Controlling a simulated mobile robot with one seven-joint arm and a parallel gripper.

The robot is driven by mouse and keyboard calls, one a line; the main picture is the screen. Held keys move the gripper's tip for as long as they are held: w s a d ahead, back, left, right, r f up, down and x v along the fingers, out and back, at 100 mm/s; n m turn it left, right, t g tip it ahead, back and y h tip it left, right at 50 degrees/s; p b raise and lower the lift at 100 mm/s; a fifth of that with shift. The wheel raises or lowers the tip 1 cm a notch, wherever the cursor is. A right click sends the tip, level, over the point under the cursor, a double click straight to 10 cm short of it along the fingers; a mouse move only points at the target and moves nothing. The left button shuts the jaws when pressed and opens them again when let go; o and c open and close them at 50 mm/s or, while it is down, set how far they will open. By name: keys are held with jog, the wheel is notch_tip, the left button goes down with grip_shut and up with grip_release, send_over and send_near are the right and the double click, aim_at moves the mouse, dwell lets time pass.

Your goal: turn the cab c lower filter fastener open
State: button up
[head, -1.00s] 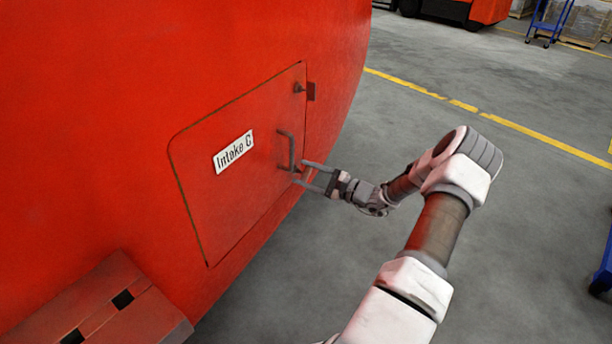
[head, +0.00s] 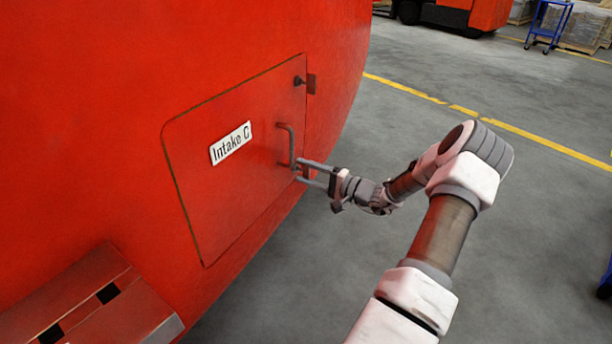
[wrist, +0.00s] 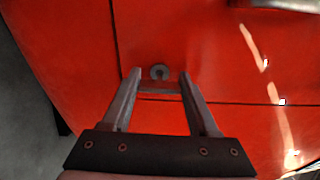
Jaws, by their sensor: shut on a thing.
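The red Intake C panel (head: 225,200) is closed flush on the red nosecone in the head view. Its lower filter fastener shows in the wrist view as a small grey round head (wrist: 158,71) with a bar (wrist: 160,87) across it. My gripper (head: 299,170) is at the panel's lower right edge, below the grey handle. In the wrist view my gripper (wrist: 160,82) has its two fingers on either side of the fastener's bar, shut on it. In the head view the fingers mostly hide this fastener.
The grey handle (head: 291,147) stands out from the panel just above my fingers. An upper fastener (head: 299,80) sits at the panel's top right corner beside a small catch (head: 311,84). A red step (head: 95,305) juts out at lower left.

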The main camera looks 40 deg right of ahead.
jog(key=shift+n, duration=0.5)
jog(key=o, duration=1.4)
jog(key=p+v, duration=0.3)
jog(key=v, duration=1.4)
jog(key=shift+s+d, duration=0.1)
jog(key=shift+s, duration=0.1)
